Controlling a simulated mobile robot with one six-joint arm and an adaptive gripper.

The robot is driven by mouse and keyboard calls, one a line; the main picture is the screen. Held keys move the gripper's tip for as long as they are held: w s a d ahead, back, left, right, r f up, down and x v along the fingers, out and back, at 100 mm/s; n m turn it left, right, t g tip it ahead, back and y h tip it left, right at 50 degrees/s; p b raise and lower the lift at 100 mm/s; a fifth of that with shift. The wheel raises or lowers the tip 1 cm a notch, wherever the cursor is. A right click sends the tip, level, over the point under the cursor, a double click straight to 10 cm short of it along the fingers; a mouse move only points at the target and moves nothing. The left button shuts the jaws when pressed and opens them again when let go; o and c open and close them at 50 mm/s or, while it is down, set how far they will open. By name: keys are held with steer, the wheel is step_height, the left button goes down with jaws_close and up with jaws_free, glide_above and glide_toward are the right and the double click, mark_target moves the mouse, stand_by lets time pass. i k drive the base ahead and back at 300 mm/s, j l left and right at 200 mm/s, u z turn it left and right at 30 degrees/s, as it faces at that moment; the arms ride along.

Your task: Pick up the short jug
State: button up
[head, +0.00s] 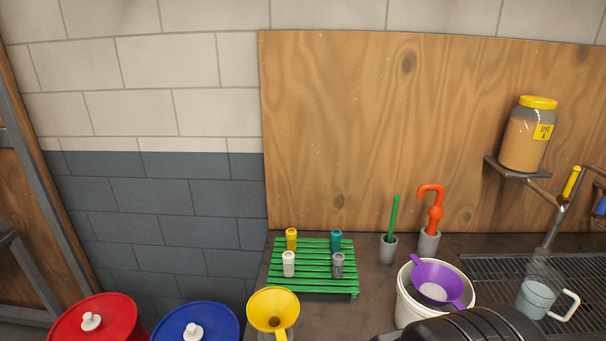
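A see-through jug (535,299) with a pale blue lower part and a white handle on its right stands on the dark grate at the right, below the taps. It is the only jug I can make out, and I cannot tell whether it is the short one. A black rounded part of my arm shows at the bottom edge, left of the jug and apart from it in the picture. My gripper's fingertips are not in view.
A white bucket (408,307) holding a purple strainer (437,282) stands left of the jug. Taps (562,205) rise behind it. A jar (525,140) sits on a shelf above. A green rack (312,283), yellow funnel (272,308) and two grey cups stand further left.

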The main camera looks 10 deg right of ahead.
mark_target(542, 285)
steer(key=z, duration=1.05)
